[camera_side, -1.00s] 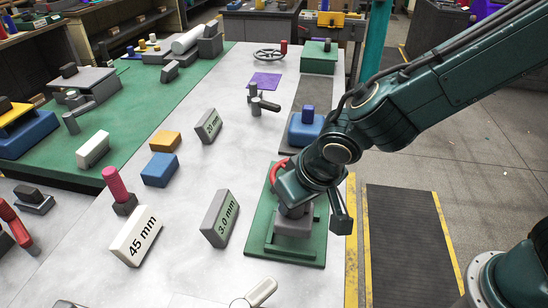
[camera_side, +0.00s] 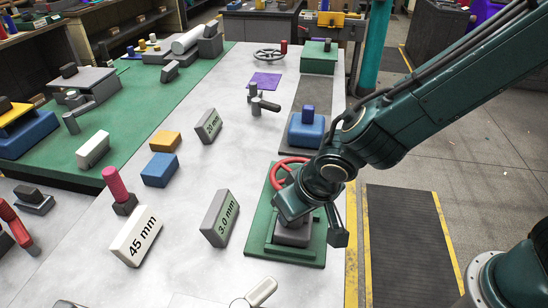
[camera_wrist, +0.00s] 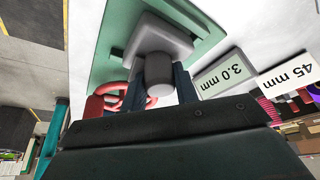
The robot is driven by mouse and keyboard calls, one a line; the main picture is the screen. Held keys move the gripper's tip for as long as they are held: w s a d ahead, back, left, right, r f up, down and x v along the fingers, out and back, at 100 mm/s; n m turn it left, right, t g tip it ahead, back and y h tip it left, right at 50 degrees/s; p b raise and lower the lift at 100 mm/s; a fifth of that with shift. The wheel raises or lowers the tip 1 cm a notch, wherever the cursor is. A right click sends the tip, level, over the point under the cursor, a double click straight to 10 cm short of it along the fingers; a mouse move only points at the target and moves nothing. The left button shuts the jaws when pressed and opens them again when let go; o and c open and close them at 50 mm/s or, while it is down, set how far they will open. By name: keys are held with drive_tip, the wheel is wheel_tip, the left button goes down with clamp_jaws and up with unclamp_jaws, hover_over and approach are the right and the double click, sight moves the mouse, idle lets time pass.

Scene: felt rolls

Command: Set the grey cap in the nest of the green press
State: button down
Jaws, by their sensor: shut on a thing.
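The green press (camera_side: 258,240) stands at the near right of the bench, with a green base plate, a grey block (camera_side: 293,234) and a red handwheel (camera_side: 283,170). My gripper (camera_side: 293,215) is over the grey block, tilted, and hides its top in the side view. In the wrist view, my gripper (camera_wrist: 160,88) is shut on the grey cap (camera_wrist: 159,72), a short grey cylinder between the two dark fingers. The cap's far end overlaps the grey block (camera_wrist: 160,38) there. I cannot tell whether it touches or sits in the nest. The side view hides the cap.
A grey "3.0 mm" block (camera_side: 221,217) stands just left of the press, with a white "45 mm" block (camera_side: 136,236) beyond it. A blue block (camera_side: 306,130) on a dark mat lies behind the press. The bench between the left blocks and the press is partly clear.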

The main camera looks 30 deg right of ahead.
drive_tip(key=shift+f, duration=0.45)
idle(0.5)
drive_tip(key=c, duration=1)
unclamp_jaws()
drive_tip(key=v, duration=1.3)
drive_tip(key=shift+s+r, duration=0.2)
drive_tip(key=shift+r, duration=0.1)
